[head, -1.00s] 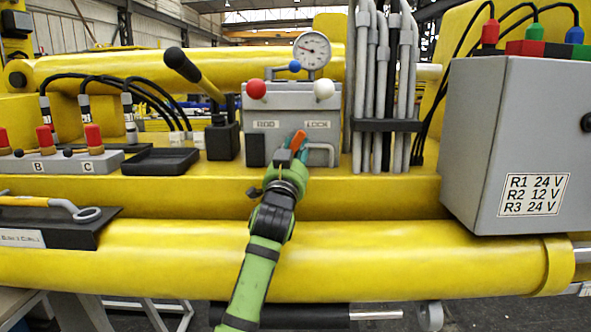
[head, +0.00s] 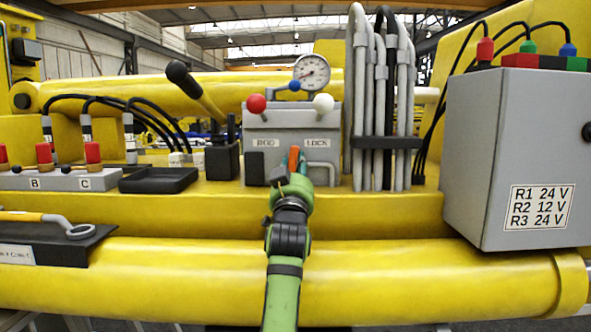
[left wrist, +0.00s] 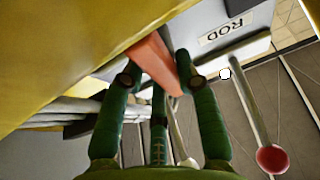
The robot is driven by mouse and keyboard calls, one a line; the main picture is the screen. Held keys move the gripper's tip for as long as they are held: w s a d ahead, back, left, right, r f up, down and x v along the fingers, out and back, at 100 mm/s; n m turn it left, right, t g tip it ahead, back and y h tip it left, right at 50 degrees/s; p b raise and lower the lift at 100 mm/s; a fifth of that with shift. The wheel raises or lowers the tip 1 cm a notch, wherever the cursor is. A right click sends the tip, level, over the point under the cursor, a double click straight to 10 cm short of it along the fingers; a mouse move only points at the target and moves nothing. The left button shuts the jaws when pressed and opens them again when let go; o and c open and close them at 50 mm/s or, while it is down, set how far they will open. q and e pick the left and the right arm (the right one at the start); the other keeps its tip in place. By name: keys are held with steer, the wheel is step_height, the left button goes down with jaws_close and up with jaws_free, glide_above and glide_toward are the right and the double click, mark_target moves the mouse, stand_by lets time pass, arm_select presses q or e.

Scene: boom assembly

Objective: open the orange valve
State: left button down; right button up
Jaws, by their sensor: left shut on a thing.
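The orange valve handle (head: 294,158) is on the front of the grey ROD/LOCK block (head: 292,122), between the two labels and low down. It now points nearly straight up in the head view. My left gripper (head: 292,176) is at the handle, coming from below, and hides its lower part. In the left wrist view the orange handle (left wrist: 155,62) lies between the green fingers of my left gripper (left wrist: 156,82), which are shut on it. My right gripper is not in view.
A red-knob lever (head: 256,104), a white-knob lever (head: 323,103) and a gauge (head: 311,72) stand above the block. A grey pipe loop (head: 322,172) is close right of my gripper. Grey hoses (head: 360,110) and a grey box (head: 515,150) stand further right.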

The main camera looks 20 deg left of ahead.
arm_select(q)
steer(key=shift+s+a+r, duration=0.1)
steer(key=shift+s+r, duration=0.05)
steer(key=shift+r, duration=0.3)
steer(key=c, duration=0.9)
jaws_free()
steer(key=shift+c, duration=0.2)
steer(key=shift+f, duration=0.15)
step_height(320, 180, up, 10)
steer(key=shift+a, duration=0.1)
steer(key=shift+f, duration=0.1)
